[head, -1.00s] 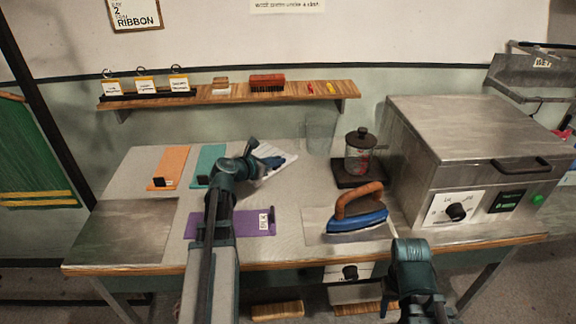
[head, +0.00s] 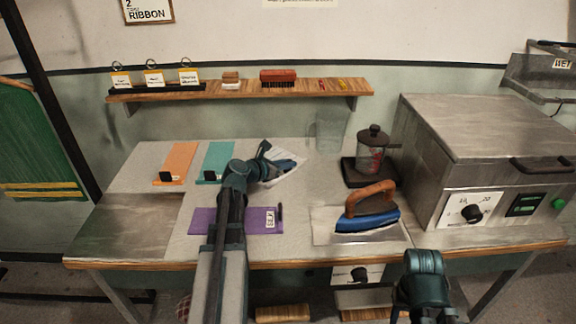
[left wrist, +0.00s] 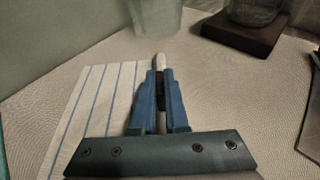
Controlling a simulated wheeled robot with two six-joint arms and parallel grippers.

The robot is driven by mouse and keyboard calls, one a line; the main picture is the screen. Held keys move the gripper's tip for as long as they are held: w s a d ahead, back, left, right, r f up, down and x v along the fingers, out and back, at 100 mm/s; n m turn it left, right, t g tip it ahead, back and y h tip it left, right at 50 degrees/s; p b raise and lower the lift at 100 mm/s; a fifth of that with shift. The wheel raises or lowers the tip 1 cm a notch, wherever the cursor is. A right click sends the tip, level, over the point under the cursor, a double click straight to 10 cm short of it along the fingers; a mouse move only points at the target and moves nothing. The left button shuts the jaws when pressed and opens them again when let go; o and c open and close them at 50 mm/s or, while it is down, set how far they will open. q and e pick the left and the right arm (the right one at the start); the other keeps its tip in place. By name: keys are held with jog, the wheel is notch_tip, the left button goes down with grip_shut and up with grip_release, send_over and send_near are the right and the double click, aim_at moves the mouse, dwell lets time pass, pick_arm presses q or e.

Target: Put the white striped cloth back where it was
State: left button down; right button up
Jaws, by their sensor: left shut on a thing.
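The white striped cloth (head: 283,179) lies on the worktable, right of the teal cloth (head: 217,158). In the left wrist view the striped cloth (left wrist: 100,105) spreads flat to the left of the fingers, with blue-grey stripes. My left gripper (left wrist: 160,95) is shut on a dark piece at the cloth's edge, which looks like its tab; a pale tip sticks out beyond the fingertips. In the head view my left gripper (head: 282,164) partly covers the cloth. My right arm shows at the lower right; its fingers cannot be seen.
An orange cloth (head: 178,160) and a purple cloth (head: 205,221) lie nearby. A blue iron (head: 368,217), a glass jar (head: 371,156) on a dark base and a metal oven (head: 480,135) stand to the right. A clear beaker (head: 329,132) is behind. A metal plate (head: 125,225) lies at front left.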

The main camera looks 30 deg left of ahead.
pick_arm(q)
jog(key=c, duration=1.4)
grip_release()
jog(key=shift+f, duration=0.15)
jog(key=o, duration=0.5)
jog(key=shift+r, duration=0.25)
jog(key=shift+s+r+p, duration=0.15)
jog(key=shift+s+p, duration=0.2)
jog(key=p+v, duration=0.3)
jog(key=v, duration=0.7)
jog(key=shift+s+r, duration=0.1)
jog(key=shift+s, duration=0.1)
jog(key=shift+s+a+p, duration=0.15)
jog(key=shift+s+p, duration=0.2)
jog(key=shift+s, duration=0.05)
jog(key=shift+r, duration=0.15)
